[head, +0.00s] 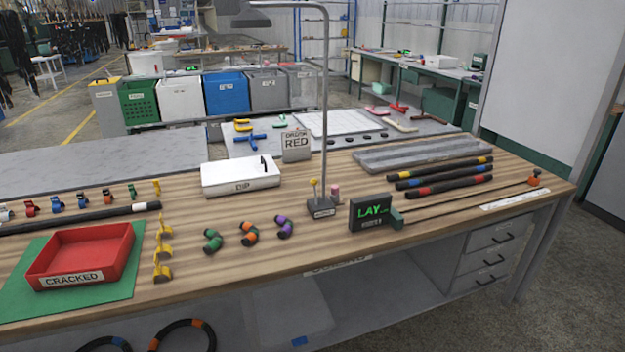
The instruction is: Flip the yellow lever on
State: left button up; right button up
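A small lever with a yellow knob (314,183) stands upright, or nearly so, on the dark labelled base (321,208) of a tall grey post (326,100), near the middle of the wooden bench. The label on the base is too small to read. The post bends left at the top to a grey lamp-like head (251,18). I cannot tell whether the lamp is lit. Neither of my grippers shows in the head view.
A pink piece (335,190) stands right beside the post. A dark display (370,212) reading "LAY" is to its right, and a white "DIP" box (240,177) to its left. Coloured hose pieces (249,233) lie in front. A red "CRACKED" tray (82,255) sits at left.

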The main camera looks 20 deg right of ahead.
aim_at(314, 182)
jog(key=i+j, duration=0.2)
jog(key=j, duration=0.15)
jog(key=i+j, duration=0.2)
jog(key=i+j+z, duration=0.1)
jog(key=j, duration=0.3)
jog(key=i+j, duration=0.25)
jog(key=i+j+z, duration=0.1)
jog(key=j, duration=0.35)
jog(key=i+j, duration=0.3)
